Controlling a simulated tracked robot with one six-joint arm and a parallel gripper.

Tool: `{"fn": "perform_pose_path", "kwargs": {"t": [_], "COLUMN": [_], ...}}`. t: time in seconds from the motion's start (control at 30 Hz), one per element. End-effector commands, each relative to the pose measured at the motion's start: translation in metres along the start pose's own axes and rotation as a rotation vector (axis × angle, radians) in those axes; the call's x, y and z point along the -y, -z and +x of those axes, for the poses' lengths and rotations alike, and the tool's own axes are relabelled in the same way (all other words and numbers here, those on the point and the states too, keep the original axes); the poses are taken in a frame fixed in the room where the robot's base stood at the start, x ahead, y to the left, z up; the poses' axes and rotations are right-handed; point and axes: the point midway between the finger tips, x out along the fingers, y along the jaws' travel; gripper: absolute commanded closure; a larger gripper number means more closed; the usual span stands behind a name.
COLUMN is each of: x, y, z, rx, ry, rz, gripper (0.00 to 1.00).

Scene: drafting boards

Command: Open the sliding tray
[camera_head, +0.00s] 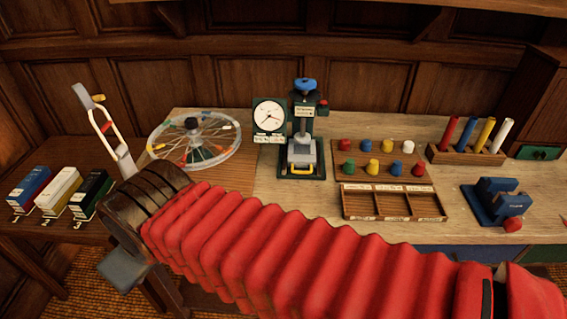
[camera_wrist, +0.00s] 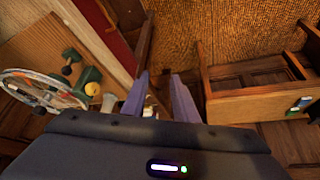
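A green press-like device (camera_head: 303,115) with a blue knob and a round dial stands at the back middle of the bench. At its base is a small grey tray-like part with a yellow handle (camera_head: 302,170); I cannot tell for sure that this is the sliding tray, nor how far out it sits. My gripper (camera_wrist: 160,78) shows in the wrist view with its two purple fingers apart and nothing between them. It points down toward the floor, away from the device. In the head view its fingers cannot be made out; my red arm crosses the front.
A spoked wheel (camera_head: 193,140) lies left of the device. Three boxes, including a white one (camera_head: 58,190), are at the far left. Right are coloured pegs (camera_head: 386,168), a wooden compartment tray (camera_head: 393,188), a blue block device (camera_head: 494,203) and coloured cylinders (camera_head: 468,133). Woven matting (camera_wrist: 215,35) covers the floor.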

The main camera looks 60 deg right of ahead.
Motion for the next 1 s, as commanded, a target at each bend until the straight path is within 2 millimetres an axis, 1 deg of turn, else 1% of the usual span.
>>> {"fn": "perform_pose_path", "kwargs": {"t": [0.37, 0.47, 0.57, 0.67, 0.77, 0.97, 1.0], "x": [-0.001, -0.005, -0.013, -0.029, -0.053, -0.110, -0.123], "y": [0.001, 0.004, 0.011, 0.022, 0.035, 0.055, 0.058], "z": [-0.001, -0.001, -0.001, -0.001, -0.001, -0.001, -0.001], "rx": [0.000, 0.003, 0.014, 0.028, 0.042, 0.062, 0.063], "ry": [-0.001, -0.008, -0.025, -0.051, -0.086, -0.162, -0.178], "rz": [0.004, 0.035, 0.111, 0.234, 0.395, 0.744, 0.814], "gripper": [0.74, 0.74, 0.74, 0.74, 0.74, 0.74, 0.74]}}
